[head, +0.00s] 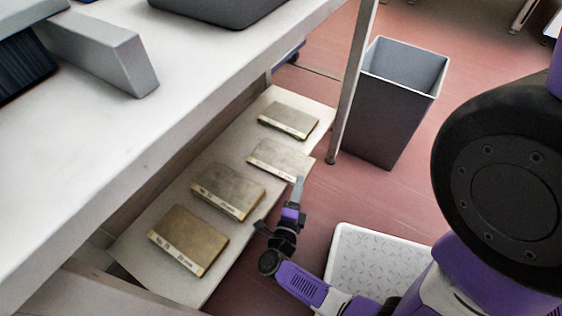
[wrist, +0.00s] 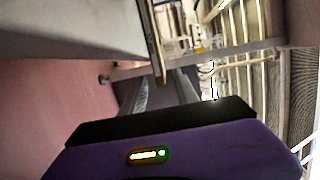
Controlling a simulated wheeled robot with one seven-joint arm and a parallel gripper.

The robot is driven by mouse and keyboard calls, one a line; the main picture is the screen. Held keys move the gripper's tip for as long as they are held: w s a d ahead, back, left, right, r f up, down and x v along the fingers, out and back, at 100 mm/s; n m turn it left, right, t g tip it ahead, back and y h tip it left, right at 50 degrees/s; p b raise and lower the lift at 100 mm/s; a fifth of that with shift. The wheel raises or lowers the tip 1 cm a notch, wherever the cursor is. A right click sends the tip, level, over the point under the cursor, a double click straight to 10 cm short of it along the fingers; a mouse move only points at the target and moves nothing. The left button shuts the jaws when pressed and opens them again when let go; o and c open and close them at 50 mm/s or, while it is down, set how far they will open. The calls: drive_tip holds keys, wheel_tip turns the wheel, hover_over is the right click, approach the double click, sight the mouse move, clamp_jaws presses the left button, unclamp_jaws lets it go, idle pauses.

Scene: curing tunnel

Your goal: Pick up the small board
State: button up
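Several flat tan boards with pale labelled edges lie in a row on a low shelf. The small board (head: 280,160) nearest my gripper is the second from the far end, and its corner reaches the shelf's right edge. My gripper (head: 299,183) is low beside that edge, at the board's near right corner. In the wrist view the two grey fingers of my gripper (wrist: 162,88) stand apart. A thin dark and tan strip, seemingly the board's edge (wrist: 153,42), shows ahead and in line with the gap. I cannot tell whether they touch.
The low shelf (head: 190,286) runs under a white worktop (head: 110,130). A grey bin (head: 384,120) and a table leg (head: 352,85) stand behind and to the right. A white patterned tray (head: 378,268) lies on the red floor. Open floor (head: 350,195) lies between tray and bin.

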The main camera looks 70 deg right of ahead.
sight(303, 172)
drive_tip(key=d+b, duration=0.1)
drive_tip(key=d, duration=0.5)
drive_tip(key=shift+w+b, duration=0.15)
drive_tip(key=shift+b, duration=0.25)
clamp_jaws()
drive_tip(key=shift+r, duration=0.1)
